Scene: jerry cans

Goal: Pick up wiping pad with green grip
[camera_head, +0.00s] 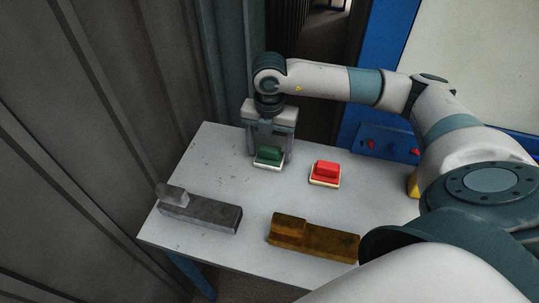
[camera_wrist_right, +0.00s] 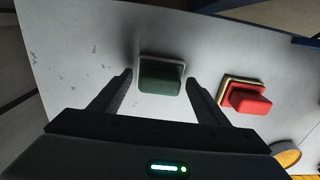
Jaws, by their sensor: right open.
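The wiping pad with the green grip (camera_head: 268,155) lies on the white table near its far edge. In the right wrist view the green-grip pad (camera_wrist_right: 161,76) sits between and just beyond the fingertips. My right gripper (camera_head: 270,158) is open above it, one finger on each side, and holds nothing. The right gripper's fingers also show in the wrist view (camera_wrist_right: 160,80). My left gripper is not in view.
A pad with a red grip (camera_head: 326,172) lies just right of the green one; it also shows in the wrist view (camera_wrist_right: 246,97). A grey block-shaped tool (camera_head: 203,213) and a brown one (camera_head: 312,239) lie nearer on the table (camera_head: 225,160). A corrugated wall stands at left.

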